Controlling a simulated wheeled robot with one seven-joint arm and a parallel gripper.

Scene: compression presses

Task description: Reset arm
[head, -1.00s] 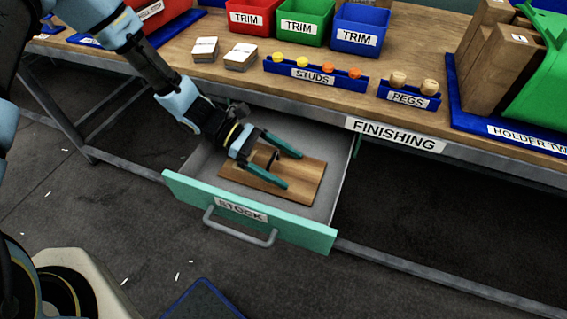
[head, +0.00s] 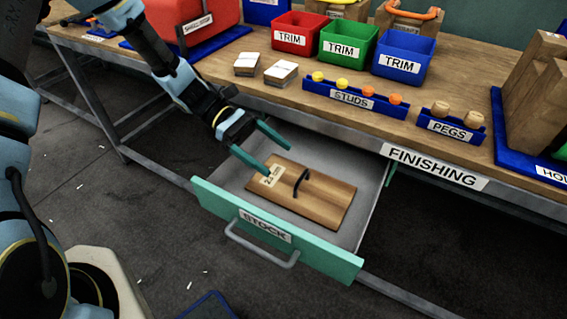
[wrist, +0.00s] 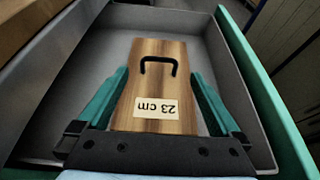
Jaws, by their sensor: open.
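My gripper (head: 262,150) is open and empty, with teal fingers, above the left part of the open drawer (head: 268,224) labelled STOCK. In the drawer lies a flat wooden board (head: 322,203) with a black handle and a white label. The wrist view shows the board (wrist: 152,97) between and beyond the open fingers (wrist: 160,82), its label reading 23 cm and its handle standing free. The fingers do not grip it.
The workbench marked FINISHING (head: 432,168) stands above the drawer. On it are red (head: 290,40), green (head: 345,48) and blue (head: 402,60) TRIM bins, two card stacks (head: 265,67), a STUDS rack (head: 352,102) and a PEGS rack (head: 450,127). The bench edge is close behind my gripper.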

